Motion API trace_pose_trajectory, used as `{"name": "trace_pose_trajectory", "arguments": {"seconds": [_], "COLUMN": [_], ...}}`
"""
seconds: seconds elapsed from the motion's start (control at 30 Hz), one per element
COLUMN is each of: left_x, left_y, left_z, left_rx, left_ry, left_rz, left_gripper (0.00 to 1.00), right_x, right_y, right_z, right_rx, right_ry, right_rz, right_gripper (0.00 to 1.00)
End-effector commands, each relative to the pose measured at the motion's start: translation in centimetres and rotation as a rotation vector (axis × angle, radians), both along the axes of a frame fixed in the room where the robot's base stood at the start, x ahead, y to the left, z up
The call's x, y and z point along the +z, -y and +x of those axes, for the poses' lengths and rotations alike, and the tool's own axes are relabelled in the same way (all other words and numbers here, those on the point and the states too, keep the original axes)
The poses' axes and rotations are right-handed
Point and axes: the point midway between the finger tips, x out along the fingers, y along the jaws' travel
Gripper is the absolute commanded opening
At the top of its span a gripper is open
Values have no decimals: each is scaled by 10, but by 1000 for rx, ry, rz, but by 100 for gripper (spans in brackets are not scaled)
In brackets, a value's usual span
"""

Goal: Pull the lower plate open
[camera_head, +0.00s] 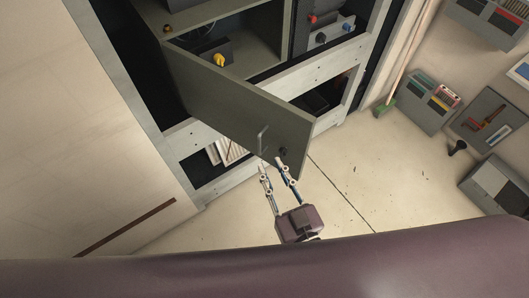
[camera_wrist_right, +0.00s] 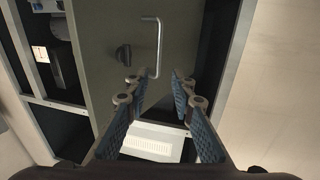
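The lower plate (camera_head: 235,97) is a grey-green panel standing at an angle out from the rack, with the rack's interior visible behind it. It also fills the middle of the right wrist view (camera_wrist_right: 105,25). A thin metal bar handle (camera_wrist_right: 159,45) and a dark knob (camera_wrist_right: 123,54) are on its face; the handle (camera_head: 262,140) shows small in the head view. My right gripper (camera_head: 272,164) is open and empty just in front of the handle. In the right wrist view its fingertips (camera_wrist_right: 163,73) are spread near the handle's lower end. My left gripper is not in view.
The rack frame (camera_head: 300,75) surrounds the plate. A yellow knob (camera_head: 219,60) shows inside. A broom (camera_head: 385,105) leans right of the rack, and grey bins (camera_head: 430,100) hang on the right wall. The floor (camera_head: 390,180) right of the gripper is clear.

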Motion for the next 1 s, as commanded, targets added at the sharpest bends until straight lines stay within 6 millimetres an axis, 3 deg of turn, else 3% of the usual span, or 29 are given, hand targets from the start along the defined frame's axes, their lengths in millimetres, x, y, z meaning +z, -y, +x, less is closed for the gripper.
{"name": "trace_pose_trajectory", "arguments": {"seconds": [0.2, 0.53, 0.67, 0.77, 0.87, 1.0], "left_x": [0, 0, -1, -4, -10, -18], "left_y": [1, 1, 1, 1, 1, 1], "left_z": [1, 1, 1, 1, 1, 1], "left_rx": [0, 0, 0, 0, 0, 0], "left_ry": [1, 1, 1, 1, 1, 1], "left_rz": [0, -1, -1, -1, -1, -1], "left_gripper": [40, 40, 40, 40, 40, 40], "right_x": [0, 0, -8, -45, -115, -235], "right_y": [8, 9, 9, 8, 11, 26], "right_z": [-24, -28, -28, -29, -36, -61], "right_rx": [0, 0, 2, 10, 23, 32], "right_ry": [0, 1, -13, -78, -204, -439], "right_rz": [0, 1, -3, -24, -64, -137], "right_gripper": [23, 23, 11, 0, 0, 0]}}
